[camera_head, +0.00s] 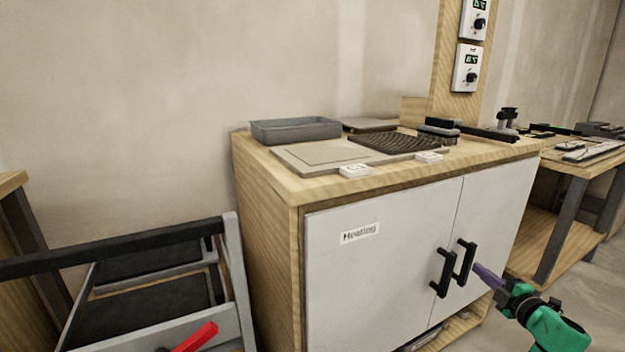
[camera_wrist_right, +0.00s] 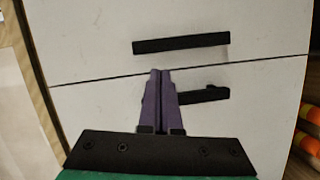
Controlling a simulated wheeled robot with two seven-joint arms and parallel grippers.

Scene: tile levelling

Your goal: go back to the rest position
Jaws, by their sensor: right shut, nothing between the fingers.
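My right gripper (camera_head: 478,268) is in front of the cabinet at the lower right of the head view, near the black handles. Its purple fingers (camera_wrist_right: 160,100) are closed together and hold nothing. In the right wrist view the fingertips overlap the lower door handle (camera_wrist_right: 205,95); I cannot tell whether they touch it. The other door handle (camera_wrist_right: 180,43) shows above the fingertips there. My left gripper is not in view.
The cabinet (camera_head: 370,260) labelled "Heating" has both doors closed. On its top are a grey tray (camera_head: 295,131), a ribbed dark mat (camera_head: 400,143) and flat boards. A step stool (camera_head: 150,285) stands at the left. A workbench (camera_head: 575,165) with tools stands at the right.

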